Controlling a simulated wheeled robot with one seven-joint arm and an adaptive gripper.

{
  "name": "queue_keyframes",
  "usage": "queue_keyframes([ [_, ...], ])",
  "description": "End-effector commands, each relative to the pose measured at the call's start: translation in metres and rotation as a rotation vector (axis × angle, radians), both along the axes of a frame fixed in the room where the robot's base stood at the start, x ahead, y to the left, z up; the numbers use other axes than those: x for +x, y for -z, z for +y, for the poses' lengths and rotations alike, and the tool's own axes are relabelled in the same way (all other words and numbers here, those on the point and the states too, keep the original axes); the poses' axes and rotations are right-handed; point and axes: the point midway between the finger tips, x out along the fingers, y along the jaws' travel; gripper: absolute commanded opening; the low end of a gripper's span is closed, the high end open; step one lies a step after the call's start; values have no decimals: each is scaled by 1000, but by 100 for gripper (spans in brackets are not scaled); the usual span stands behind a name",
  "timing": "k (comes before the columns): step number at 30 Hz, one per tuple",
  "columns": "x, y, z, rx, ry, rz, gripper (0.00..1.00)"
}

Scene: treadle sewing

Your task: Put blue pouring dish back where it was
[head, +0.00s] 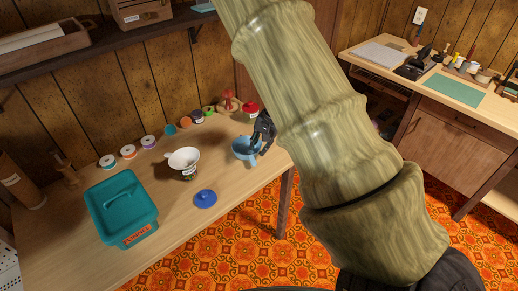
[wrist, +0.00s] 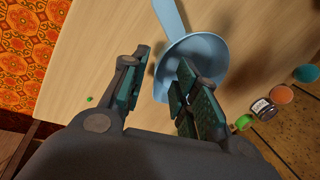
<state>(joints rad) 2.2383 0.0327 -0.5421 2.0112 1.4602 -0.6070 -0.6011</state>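The light blue pouring dish (head: 243,149) sits near the right end of the wooden table in the head view. In the wrist view the dish (wrist: 205,48) shows its bowl and a handle or spout running to the top edge. My gripper (head: 264,131) is at the dish's right side in the head view. In the wrist view my gripper (wrist: 162,65) is open, one finger over the bowl and the other outside it. The near rim appears between the fingers with a gap to the outer finger. Whether the inner finger touches the dish is unclear.
A white funnel-like dish (head: 183,157) stands left of the dish, with a blue lid (head: 205,198) in front. A teal box (head: 122,208) is at the left. Several spools and small jars line the back. A tiny green bit (wrist: 90,99) lies on the table.

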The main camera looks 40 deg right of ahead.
Motion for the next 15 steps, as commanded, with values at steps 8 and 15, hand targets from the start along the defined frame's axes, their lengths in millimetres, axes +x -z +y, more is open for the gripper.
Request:
queue_keyframes([
  [8, -8, -36, -5, -1, 1, -3, 30],
  [15, -16, -66, -9, -1, -1, -1, 30],
])
